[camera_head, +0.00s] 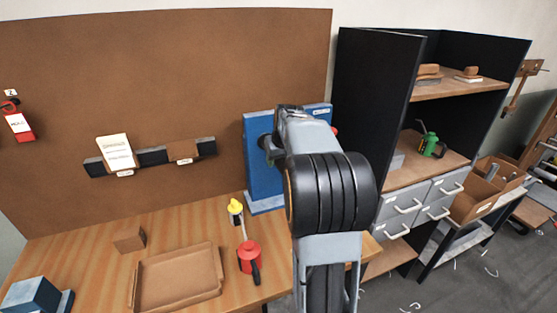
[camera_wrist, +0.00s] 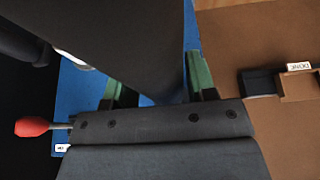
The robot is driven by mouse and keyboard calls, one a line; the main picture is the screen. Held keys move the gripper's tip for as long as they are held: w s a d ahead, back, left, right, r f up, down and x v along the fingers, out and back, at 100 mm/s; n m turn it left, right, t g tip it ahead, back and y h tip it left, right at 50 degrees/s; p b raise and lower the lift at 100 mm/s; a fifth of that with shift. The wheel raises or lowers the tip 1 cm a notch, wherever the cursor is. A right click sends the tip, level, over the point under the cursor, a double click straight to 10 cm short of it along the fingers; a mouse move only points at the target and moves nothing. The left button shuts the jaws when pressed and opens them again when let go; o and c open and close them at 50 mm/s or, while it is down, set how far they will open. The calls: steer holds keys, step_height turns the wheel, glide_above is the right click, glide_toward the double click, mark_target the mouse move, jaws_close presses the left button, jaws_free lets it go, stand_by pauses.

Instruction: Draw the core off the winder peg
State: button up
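The winder is an upright blue panel (camera_head: 262,182) standing on the table against the brown board. It also fills much of the wrist view (camera_wrist: 88,92) behind my gripper. A red knob on a metal rod (camera_wrist: 30,128) sticks out at its side. My gripper (camera_wrist: 155,86) is close in front of the panel, its two green-padded fingers apart. A dark tapering shape (camera_wrist: 140,45) lies between and beyond the fingers. I cannot tell whether it is the core, or whether the fingers touch it. In the head view my arm hides most of the gripper, and the peg is not clearly visible.
A black shelf unit (camera_head: 375,110) stands close right of the panel. A wall rail (camera_head: 153,157) is at left.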

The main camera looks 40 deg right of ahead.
steer(key=c, duration=0.7)
steer(key=shift+o, duration=0.2)
